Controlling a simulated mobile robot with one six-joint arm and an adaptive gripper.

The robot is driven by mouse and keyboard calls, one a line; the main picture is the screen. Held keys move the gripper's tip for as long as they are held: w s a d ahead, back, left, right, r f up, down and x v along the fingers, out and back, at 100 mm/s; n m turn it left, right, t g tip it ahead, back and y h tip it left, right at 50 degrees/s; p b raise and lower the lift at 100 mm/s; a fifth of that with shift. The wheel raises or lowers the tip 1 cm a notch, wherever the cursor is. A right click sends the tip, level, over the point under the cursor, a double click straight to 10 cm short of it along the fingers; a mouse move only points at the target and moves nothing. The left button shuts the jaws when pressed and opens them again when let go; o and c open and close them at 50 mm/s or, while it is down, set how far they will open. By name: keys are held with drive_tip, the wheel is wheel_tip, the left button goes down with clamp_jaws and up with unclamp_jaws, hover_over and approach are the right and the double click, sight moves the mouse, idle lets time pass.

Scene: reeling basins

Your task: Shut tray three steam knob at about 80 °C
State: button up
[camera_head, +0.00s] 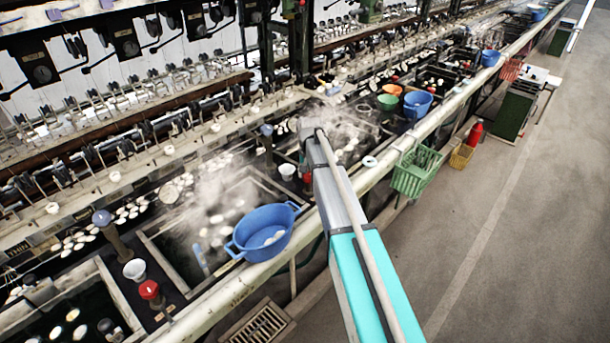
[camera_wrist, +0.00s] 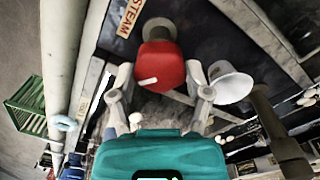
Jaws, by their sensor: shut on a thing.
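A red steam knob (camera_wrist: 162,68) on a short grey stem shows in the wrist view, beside a label (camera_wrist: 130,18) reading STEAM. My gripper (camera_wrist: 160,78) has a finger on either side of the knob and is shut on it. A small white mark or pointer lies on the knob's face. In the head view a red knob (camera_head: 307,178) shows just left of my arm; my fingers cannot be made out there. No temperature reading can be made out.
A white cup (camera_wrist: 231,82) and a dark post (camera_wrist: 275,125) stand close right of the knob in the wrist view. A blue basin (camera_head: 265,232) sits on the front rim. Steam rises over the basins. A green crate (camera_head: 415,172) hangs beyond my arm; the aisle floor (camera_head: 520,220) is clear.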

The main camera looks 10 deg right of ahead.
drive_tip(key=shift+s+m, duration=0.2)
drive_tip(key=shift+m, duration=0.5)
drive_tip(key=o, duration=1.1)
drive_tip(key=shift+o, duration=0.3)
drive_tip(key=shift+w, duration=0.1)
